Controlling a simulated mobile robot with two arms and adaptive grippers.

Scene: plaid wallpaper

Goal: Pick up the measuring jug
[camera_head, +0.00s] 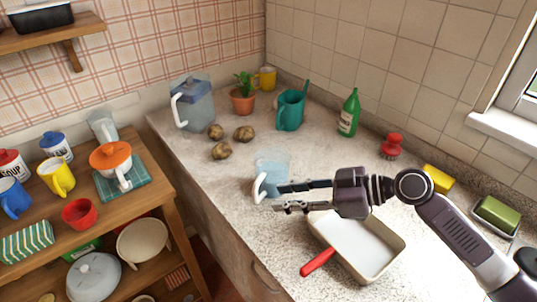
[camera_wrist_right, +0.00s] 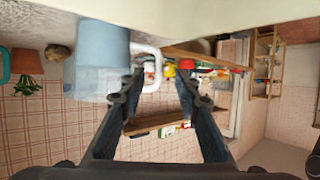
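The measuring jug (camera_head: 272,167) is clear with a pale blue lower part and a white handle. It stands upright on the counter, its handle towards the front left. In the right wrist view, which is upside down, the jug (camera_wrist_right: 100,45) is at upper left. Its handle (camera_wrist_right: 152,68) appears between my right fingertips. My right gripper (camera_head: 279,198) is open, its fingers pointing left beside the jug's near side. The right wrist view also shows the fingers apart (camera_wrist_right: 158,78). I cannot tell whether a finger touches the handle. My left gripper is out of view.
A white tray (camera_head: 389,256) with a red-handled tool (camera_head: 318,262) lies below my right arm. Potatoes (camera_head: 221,151), a lidded pitcher (camera_head: 199,105) and a teal watering can (camera_head: 290,110) stand behind the jug. A crowded wooden shelf (camera_head: 155,215) is on the left.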

